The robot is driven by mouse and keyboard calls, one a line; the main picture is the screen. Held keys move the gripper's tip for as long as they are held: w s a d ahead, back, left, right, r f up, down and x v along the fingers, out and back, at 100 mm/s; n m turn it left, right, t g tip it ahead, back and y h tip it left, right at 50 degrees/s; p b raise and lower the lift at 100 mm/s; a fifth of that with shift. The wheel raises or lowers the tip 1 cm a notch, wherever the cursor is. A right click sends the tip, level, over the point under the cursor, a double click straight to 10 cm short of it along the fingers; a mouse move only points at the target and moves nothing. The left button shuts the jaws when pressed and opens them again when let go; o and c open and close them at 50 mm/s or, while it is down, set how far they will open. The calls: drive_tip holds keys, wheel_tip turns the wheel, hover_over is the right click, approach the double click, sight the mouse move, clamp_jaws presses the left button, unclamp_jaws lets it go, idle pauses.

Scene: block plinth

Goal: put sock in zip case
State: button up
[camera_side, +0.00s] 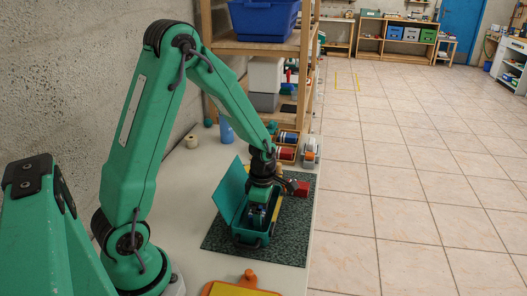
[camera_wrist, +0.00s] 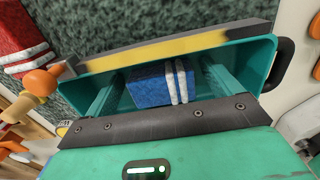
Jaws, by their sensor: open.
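The teal zip case (camera_side: 241,239) stands on a dark green mat with its lid (camera_side: 231,186) open and upright on the left. In the wrist view, the case (camera_wrist: 262,60) shows its open inside and a black handle at the right end. A blue sock (camera_wrist: 150,87) with white stripes, folded into a block, lies inside the case; its lower part is hidden by my gripper's dark front edge. My gripper (camera_side: 258,216) is open and reaches down into the case opening. In the wrist view, its fingers (camera_wrist: 155,90) stand on either side of the sock, apparently apart from it.
A red striped folded thing (camera_wrist: 22,40) lies beside the case, also seen in the side view (camera_side: 300,188). A wooden piece with an orange ball (camera_wrist: 38,85) is near it. A wooden shelf (camera_side: 262,48) stands behind. A yellow and orange board (camera_side: 238,289) lies in front.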

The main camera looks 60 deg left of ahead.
drive_tip(key=shift+r, duration=0.1)
wheel_tip(320, 180, up, 12)
idle(0.8)
drive_tip(key=shift+r, duration=0.15)
idle(0.3)
drive_tip(key=s+d+r+m+t, duration=0.2)
drive_tip(key=s+r+m, duration=0.3)
drive_tip(key=m, duration=0.8)
drive_tip(key=s+d+r+m+t, duration=0.3)
drive_tip(key=s+d+r+m, duration=0.2)
drive_tip(key=m, duration=0.8)
drive_tip(key=s+r, duration=0.1)
drive_tip(key=s, duration=0.2)
drive_tip(key=shift+m+t, duration=0.3)
drive_tip(key=shift+m, duration=0.1)
drive_tip(key=shift+r, duration=0.1)
